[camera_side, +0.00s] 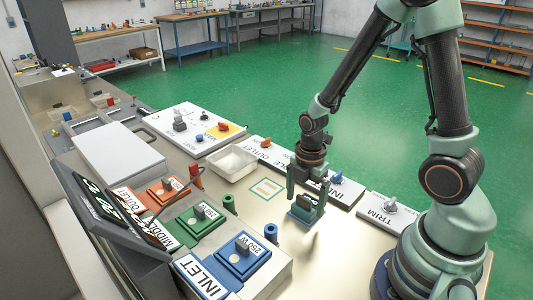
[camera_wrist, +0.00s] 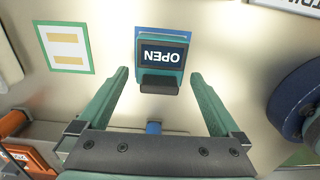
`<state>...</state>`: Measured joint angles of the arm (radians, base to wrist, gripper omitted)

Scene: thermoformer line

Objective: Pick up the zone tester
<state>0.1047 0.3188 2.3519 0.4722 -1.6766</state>
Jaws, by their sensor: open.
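The zone tester (camera_wrist: 163,57) appears to be the small teal block with a dark display reading OPEN and a dark grip. It sits on a blue base, and in the side view the tester (camera_side: 304,214) stands on the beige bench top. My gripper (camera_side: 306,200) points down over it with a finger on each side. In the wrist view my gripper (camera_wrist: 159,75) is open, and its fingertips flank the tester's dark grip (camera_wrist: 160,84) with a visible gap on both sides. Nothing is held.
Orange, green (camera_side: 199,222) and blue INLET (camera_side: 240,255) zone blocks stand at the front left. The TRIM panel (camera_side: 386,212) is on the right, near my base.

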